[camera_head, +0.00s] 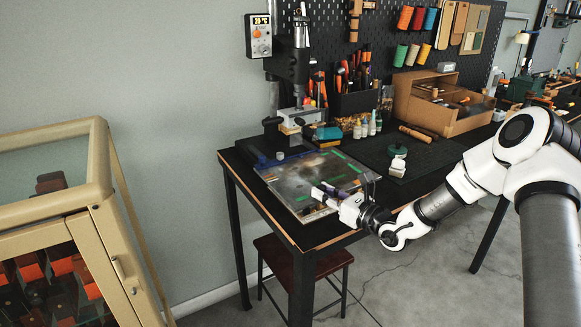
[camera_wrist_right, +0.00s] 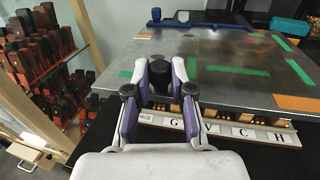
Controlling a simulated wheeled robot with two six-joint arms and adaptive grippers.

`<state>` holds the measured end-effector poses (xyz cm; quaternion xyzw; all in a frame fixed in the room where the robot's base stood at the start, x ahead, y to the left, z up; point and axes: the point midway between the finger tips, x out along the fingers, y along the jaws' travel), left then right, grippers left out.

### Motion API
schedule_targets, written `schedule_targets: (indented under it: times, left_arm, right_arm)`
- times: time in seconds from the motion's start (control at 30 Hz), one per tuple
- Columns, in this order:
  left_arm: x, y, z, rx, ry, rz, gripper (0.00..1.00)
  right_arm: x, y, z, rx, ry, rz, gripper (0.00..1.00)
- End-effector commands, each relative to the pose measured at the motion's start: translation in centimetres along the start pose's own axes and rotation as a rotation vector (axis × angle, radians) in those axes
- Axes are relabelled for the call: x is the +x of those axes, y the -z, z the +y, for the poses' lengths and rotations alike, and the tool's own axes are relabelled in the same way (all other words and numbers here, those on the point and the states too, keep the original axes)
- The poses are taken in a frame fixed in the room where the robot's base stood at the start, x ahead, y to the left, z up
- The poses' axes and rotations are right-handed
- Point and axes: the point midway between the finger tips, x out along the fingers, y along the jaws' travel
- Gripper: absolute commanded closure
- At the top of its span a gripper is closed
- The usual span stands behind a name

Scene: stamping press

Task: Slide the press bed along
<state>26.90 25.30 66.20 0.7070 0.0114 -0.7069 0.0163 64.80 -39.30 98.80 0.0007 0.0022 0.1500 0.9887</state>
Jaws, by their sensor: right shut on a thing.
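The press bed (camera_head: 296,181) is a flat grey metal plate with green and orange tape marks, lying on the dark workbench under the stamping press (camera_head: 287,67). In the right wrist view the bed (camera_wrist_right: 225,83) fills the upper right. My right gripper (camera_head: 322,191) is at the bed's front edge. In the right wrist view its purple-padded fingers (camera_wrist_right: 162,80) are closed around a dark round knob (camera_wrist_right: 169,78) at that edge. The fingers hide part of the knob. My left gripper is in neither view.
A strip with letters (camera_wrist_right: 212,127) lies below the bed's front edge. A green-and-white item (camera_head: 397,162) sits on a black mat to the right. A wooden box (camera_head: 425,101) and small bottles (camera_head: 364,128) stand behind. A glass cabinet (camera_head: 99,165) stands left.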

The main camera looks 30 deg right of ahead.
Motion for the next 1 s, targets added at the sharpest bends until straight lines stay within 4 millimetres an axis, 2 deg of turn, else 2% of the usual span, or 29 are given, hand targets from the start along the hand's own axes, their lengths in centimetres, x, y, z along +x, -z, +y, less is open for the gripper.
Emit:
schedule_targets:
  times: [0.03,0.3,1.0]
  left_arm:
    - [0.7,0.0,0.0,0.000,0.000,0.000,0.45]
    - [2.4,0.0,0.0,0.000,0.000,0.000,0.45]
    - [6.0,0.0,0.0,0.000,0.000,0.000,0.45]
  right_arm:
    - [0.5,0.1,-0.2,-0.005,0.001,-0.007,1.00]
    - [2.3,0.0,-0.6,-0.004,0.003,-0.010,1.00]
    - [7.1,-0.2,-1.8,-0.005,0.004,-0.011,1.00]
